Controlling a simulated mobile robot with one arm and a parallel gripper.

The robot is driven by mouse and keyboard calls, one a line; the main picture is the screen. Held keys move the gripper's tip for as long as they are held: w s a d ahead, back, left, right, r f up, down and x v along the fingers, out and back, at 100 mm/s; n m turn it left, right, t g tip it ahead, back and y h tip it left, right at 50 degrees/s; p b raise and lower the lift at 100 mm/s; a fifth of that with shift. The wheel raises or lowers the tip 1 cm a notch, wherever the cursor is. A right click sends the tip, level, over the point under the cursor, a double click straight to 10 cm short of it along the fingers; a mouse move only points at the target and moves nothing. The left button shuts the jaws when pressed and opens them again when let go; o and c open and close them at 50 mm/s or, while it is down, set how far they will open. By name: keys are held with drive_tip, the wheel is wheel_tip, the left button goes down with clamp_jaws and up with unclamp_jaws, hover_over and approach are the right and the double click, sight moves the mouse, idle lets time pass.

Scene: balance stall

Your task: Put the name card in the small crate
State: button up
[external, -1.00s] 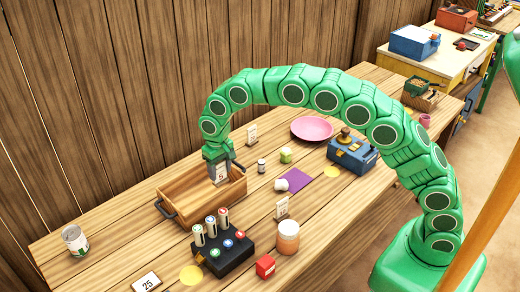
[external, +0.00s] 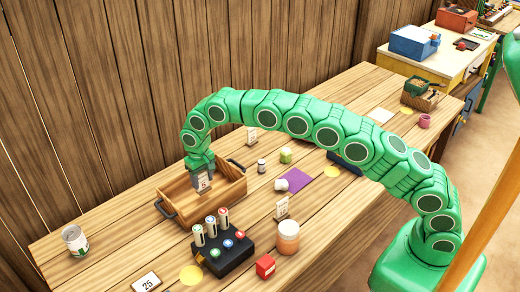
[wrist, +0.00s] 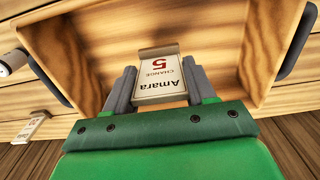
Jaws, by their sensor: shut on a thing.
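The name card (external: 204,185) is a small white card; in the wrist view the name card (wrist: 160,76) reads "Amara", "CHANGE" and a red "5". My gripper (external: 202,176) is shut on it, with grey fingers on both sides of the card in the wrist view (wrist: 161,88). The small crate (external: 226,203) is an open wooden box with dark handles at its ends. The card is over or within the crate's opening, between its walls. Crate walls also surround it in the wrist view (wrist: 90,40). I cannot tell whether the card touches the crate floor.
A black holder (external: 225,258) with upright cylinders stands in front of the crate. A tin can (external: 75,240) is at the left. An orange jar (external: 288,238), a red box (external: 265,266), a purple sheet (external: 297,187) and other cards lie to the right and front.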

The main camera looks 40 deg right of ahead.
sight(201, 185)
drive_tip(key=shift+w+a+f, duration=0.15)
drive_tip(key=shift+w+f, duration=0.15)
drive_tip(key=shift+f, duration=1.55)
drive_tip(key=shift+f, duration=0.1)
drive_tip(key=o, duration=1)
wheel_tip(201, 185, up, 12)
drive_tip(key=shift+r, duration=0.1)
